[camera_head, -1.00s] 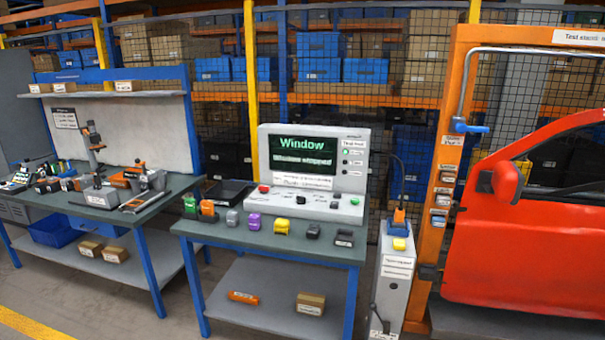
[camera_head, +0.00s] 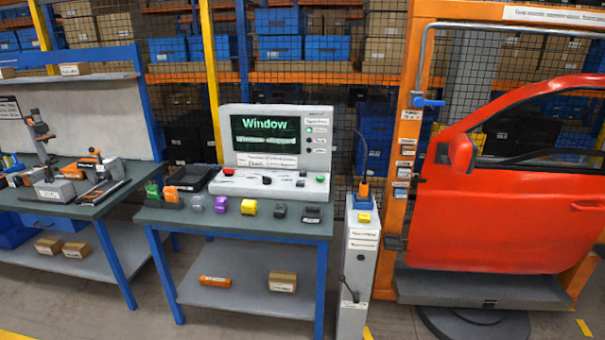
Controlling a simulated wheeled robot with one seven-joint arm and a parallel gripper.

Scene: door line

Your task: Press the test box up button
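The test box (camera_head: 232,158) is a pale grey console near the back of the middle bench. Its dark screen (camera_head: 265,133) shows "Window" in green, with a smaller line that appears to read "Window stopped". The sloped front panel (camera_head: 250,186) carries several small controls. My gripper is not in view.
Several coloured small parts, including a yellow one (camera_head: 249,208), line the bench's front edge (camera_head: 240,231). A grey pedestal (camera_head: 358,270) stands right of the bench. Beyond it a red car door (camera_head: 520,215) hangs in an orange frame (camera_head: 412,80). Another workbench (camera_head: 75,205) is at left.

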